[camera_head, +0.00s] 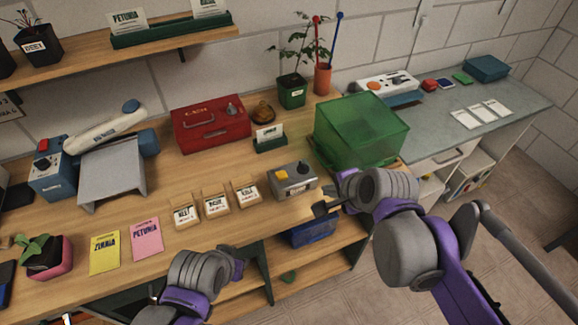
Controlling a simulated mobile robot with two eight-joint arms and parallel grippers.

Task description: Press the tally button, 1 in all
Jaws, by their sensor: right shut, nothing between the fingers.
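A grey box (300,187), likely the tally device, sits near the front edge of the wooden bench. It has a yellow button (281,175) on its top left, a dark knob at the right and a label on its front. My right gripper (322,209) is shut and empty, just in front and to the right of the box, apart from the button. My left gripper (238,256) is low at the bench's front edge, left of the box; its fingers are hard to make out.
Several labelled seed packets (216,203) stand left of the grey box. A green translucent bin (360,130) stands behind it to the right, and a red cash box (211,123) behind it to the left. A blue bin (308,232) is below the bench. Yellow and pink cards lie at left.

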